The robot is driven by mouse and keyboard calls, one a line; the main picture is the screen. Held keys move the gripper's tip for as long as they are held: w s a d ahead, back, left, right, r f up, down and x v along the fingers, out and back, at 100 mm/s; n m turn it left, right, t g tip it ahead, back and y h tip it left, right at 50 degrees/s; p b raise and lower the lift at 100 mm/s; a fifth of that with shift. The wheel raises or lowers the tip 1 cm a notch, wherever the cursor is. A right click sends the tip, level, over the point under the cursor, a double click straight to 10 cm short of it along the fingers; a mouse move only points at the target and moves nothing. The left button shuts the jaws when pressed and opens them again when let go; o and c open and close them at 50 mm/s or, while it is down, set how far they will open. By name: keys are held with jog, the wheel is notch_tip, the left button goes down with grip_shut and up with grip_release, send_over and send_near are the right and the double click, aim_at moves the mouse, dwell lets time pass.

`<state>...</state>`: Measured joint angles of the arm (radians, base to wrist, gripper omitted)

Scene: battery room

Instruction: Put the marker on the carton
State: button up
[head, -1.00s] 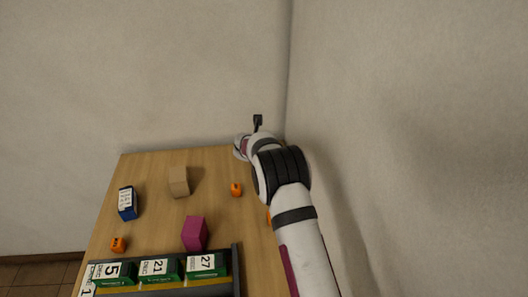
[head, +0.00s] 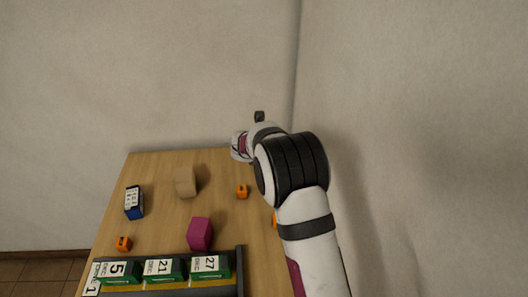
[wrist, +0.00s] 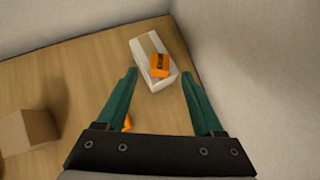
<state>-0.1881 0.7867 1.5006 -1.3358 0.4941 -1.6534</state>
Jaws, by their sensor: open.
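In the wrist view, an orange marker (wrist: 159,65) with a dark mark appears to rest on a white carton (wrist: 149,82) with a tan strip. My gripper (wrist: 158,72) is open. Its two green fingers stand apart on either side of the carton's near end, with nothing held between them. In the head view, my arm hides the carton, and the gripper's fingers do not show.
A second orange piece (wrist: 127,123) shows beside the left finger. A tan block (head: 186,182), a blue box (head: 134,202), a magenta block (head: 200,234) and small orange pieces (head: 242,191) stand on the table. A dark rack (head: 239,265) holds green boxes in front. Walls stand close behind and right.

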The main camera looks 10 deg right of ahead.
jog(key=s+d+r+m+g, duration=0.1)
jog(key=s+d+r+m, duration=0.15)
jog(key=s+m, duration=0.3)
jog(key=s+d+r+m+g+h, duration=0.1)
jog(key=s+d+r+m+g, duration=0.1)
jog(key=s+r+m, duration=0.4)
jog(key=s+d+r+m+g, duration=0.15)
jog(key=s+m, duration=0.25)
jog(key=s, duration=0.4)
jog(key=s+a+m+g+y, duration=0.2)
jog(key=s+a+m+y, duration=0.1)
jog(key=s+m, duration=0.8)
jog(key=s+a+f+m+g+y, duration=0.1)
jog(key=s+a+m+g+y, duration=0.1)
jog(key=s+m, duration=0.8)
jog(key=s+a+y, duration=0.1)
jog(key=s+a, duration=0.1)
jog(key=s, duration=0.5)
jog(key=shift+m, duration=0.35)
